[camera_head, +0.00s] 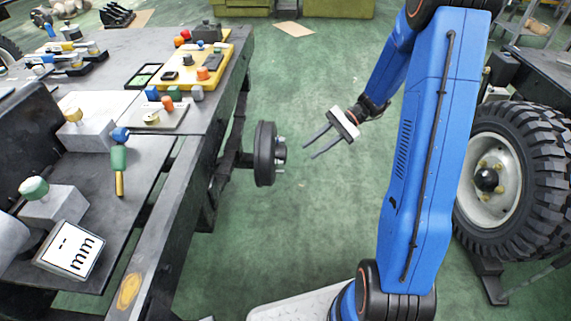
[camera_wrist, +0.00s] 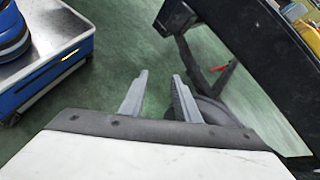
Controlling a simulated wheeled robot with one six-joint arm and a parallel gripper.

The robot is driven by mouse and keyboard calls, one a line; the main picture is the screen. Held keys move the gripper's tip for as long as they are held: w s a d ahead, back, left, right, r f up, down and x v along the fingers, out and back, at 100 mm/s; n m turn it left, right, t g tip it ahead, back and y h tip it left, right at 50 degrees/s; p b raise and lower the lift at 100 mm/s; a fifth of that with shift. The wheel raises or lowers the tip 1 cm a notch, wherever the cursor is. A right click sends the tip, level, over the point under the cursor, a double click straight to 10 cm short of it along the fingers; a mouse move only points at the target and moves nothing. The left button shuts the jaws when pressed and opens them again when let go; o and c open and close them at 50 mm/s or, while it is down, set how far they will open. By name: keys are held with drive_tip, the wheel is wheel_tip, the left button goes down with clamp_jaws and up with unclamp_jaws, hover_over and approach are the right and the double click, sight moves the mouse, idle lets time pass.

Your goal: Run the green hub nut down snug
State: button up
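A dark wheel hub (camera_head: 265,153) sticks out from the right side of the bench frame, with pale studs on its right face. I cannot make out a green nut on it. A small green piece (camera_head: 174,93) sits among coloured pieces on the bench; I cannot tell if it is a nut. My gripper (camera_head: 309,151) is open and empty, to the right of the hub and apart from it, fingers pointing at it. In the wrist view, my gripper (camera_wrist: 160,75) shows a gap between its fingers, and part of the dark hub (camera_wrist: 212,108) shows behind the right finger.
A large tyre (camera_head: 540,160) stands at the right. The green floor between is clear.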

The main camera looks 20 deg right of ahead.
drive_tip(key=w+d+f+m+t+y, duration=0.3)
drive_tip(key=w+d+f+m+y, duration=0.15)
drive_tip(key=w+f, duration=0.4)
drive_tip(key=m+t, duration=0.4)
drive_tip(key=m, duration=0.2)
approach(277, 162)
drive_tip(key=w+a+f, duration=0.2)
drive_tip(key=a, duration=0.3)
drive_tip(key=shift+w+a+y, duration=0.35)
drive_tip(key=shift+a+y, duration=0.05)
drive_tip(key=shift+y, duration=0.05)
drive_tip(key=shift+n, duration=0.25)
clamp_jaws()
